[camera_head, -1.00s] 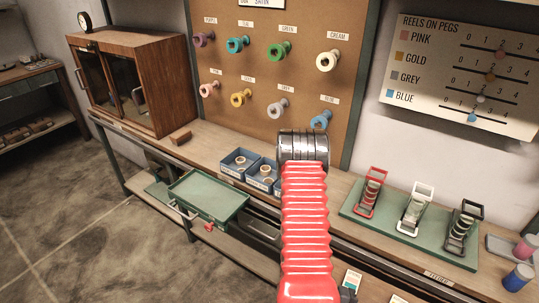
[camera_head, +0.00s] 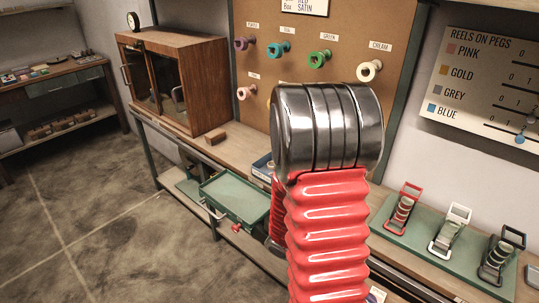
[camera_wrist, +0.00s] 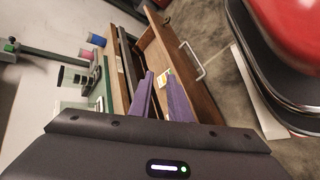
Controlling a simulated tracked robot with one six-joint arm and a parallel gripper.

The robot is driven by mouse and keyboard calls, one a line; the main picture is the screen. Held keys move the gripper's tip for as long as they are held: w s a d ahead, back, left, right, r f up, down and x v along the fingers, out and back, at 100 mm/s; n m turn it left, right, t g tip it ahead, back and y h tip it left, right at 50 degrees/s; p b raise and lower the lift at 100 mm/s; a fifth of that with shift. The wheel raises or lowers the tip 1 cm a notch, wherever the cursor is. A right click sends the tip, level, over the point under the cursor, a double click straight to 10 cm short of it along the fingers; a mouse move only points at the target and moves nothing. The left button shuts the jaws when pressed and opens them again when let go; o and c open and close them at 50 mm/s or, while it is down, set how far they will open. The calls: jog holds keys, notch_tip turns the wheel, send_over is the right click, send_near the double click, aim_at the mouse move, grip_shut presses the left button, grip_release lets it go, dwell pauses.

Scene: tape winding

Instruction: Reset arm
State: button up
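My gripper (camera_wrist: 154,76) shows in the wrist view as two purple fingers with a narrow gap between them. They are a little open and nothing shows between them. The fingers point toward the wooden bench and a wooden drawer front (camera_wrist: 178,65) with a metal handle. In the head view my red, ribbed arm with its dark metal joint rises in the middle and hides the gripper.
A pegboard with reels (camera_head: 320,58) stands behind my arm. A wooden cabinet (camera_head: 190,95) is at left. A green mat (camera_head: 420,243) with several tape holders is at right. The floor at left is clear.

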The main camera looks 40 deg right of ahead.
jog(key=w+a+r+n+t+y, duration=0.2)
jog(key=w+a+r+n+t, duration=0.1)
jog(key=w+a+r+t, duration=0.85)
jog(key=w+a+r+n+t+y, duration=0.1)
jog(key=w+a+r+n+t, duration=0.1)
jog(key=a+r, duration=0.3)
jog(key=w+a+r+n+t+y, duration=0.2)
jog(key=w+a+r, duration=0.2)
jog(key=a, duration=0.6)
jog(key=shift+r+y, duration=0.3)
jog(key=shift+r, duration=0.65)
jog(key=shift+d, duration=0.1)
